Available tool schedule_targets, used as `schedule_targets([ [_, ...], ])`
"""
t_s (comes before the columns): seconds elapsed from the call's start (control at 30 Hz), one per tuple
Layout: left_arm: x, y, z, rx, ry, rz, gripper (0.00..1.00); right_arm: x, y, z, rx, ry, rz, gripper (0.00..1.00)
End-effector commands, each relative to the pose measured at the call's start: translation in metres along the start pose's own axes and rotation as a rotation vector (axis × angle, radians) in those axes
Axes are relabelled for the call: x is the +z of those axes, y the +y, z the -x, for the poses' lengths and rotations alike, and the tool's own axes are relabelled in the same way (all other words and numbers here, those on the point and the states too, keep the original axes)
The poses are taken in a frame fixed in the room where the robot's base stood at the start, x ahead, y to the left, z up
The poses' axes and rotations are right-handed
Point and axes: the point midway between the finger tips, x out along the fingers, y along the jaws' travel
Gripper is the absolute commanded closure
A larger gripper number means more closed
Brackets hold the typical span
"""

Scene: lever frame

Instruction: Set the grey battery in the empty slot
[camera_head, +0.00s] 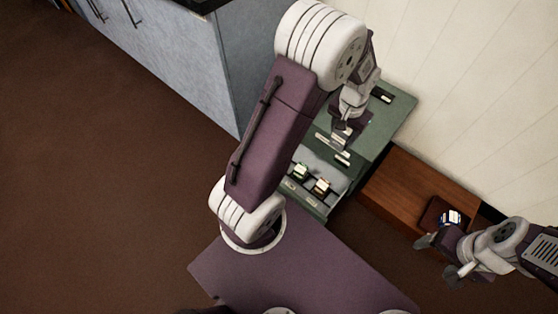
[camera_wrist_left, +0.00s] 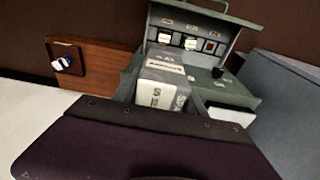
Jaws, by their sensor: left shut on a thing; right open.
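The grey battery (camera_wrist_left: 158,88), a block with a white printed label, is held between the fingers of my left gripper (camera_head: 341,138). In the head view that gripper is over the green cabinet, behind the open drawer. The drawer (camera_wrist_left: 231,30) has a row of slots. Two hold batteries, one (camera_wrist_left: 163,37) at the left and one (camera_wrist_left: 190,43) in the middle of the left wrist view. The right slot (camera_wrist_left: 209,47) looks dark and empty, with a red spot. The battery is apart from the slots. My right gripper (camera_head: 449,262) is open and empty.
The green cabinet (camera_head: 398,112) stands against the pale wall. A wooden unit (camera_head: 400,187) beside it bears a dark tray with a blue and white object (camera_head: 450,217). A grey-blue cabinet (camera_head: 180,50) is at the upper left. Open brown floor lies at the left.

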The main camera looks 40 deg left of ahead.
Motion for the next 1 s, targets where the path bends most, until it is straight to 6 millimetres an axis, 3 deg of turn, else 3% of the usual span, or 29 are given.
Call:
schedule_targets([
  [0.27, -0.018, -0.006, -0.094, 0.000, -0.005, 0.008, 1.00, 0.003, 0.001, -0.024, 0.000, 0.000, 0.000, 0.29],
  [0.37, -0.021, -0.009, -0.147, -0.001, -0.007, 0.012, 1.00, 0.004, 0.001, -0.037, 0.000, 0.000, 0.000, 0.29],
  [0.5, -0.018, -0.014, -0.239, -0.002, -0.005, 0.017, 1.00, 0.007, 0.001, -0.066, 0.000, 0.000, 0.000, 0.29],
  [0.6, -0.011, -0.017, -0.296, -0.003, -0.003, 0.019, 1.00, 0.009, 0.002, -0.087, 0.000, 0.000, 0.000, 0.29],
  [0.7, -0.005, -0.018, -0.338, -0.004, -0.001, 0.021, 1.00, 0.011, 0.002, -0.104, 0.000, 0.000, 0.000, 0.29],
  [0.83, 0.001, -0.020, -0.367, -0.005, 0.001, 0.023, 1.00, 0.012, 0.002, -0.115, 0.000, 0.000, 0.000, 0.29],
  [1.0, 0.002, -0.020, -0.374, -0.005, 0.004, 0.023, 1.00, 0.012, 0.002, -0.116, 0.000, 0.000, 0.000, 0.29],
])
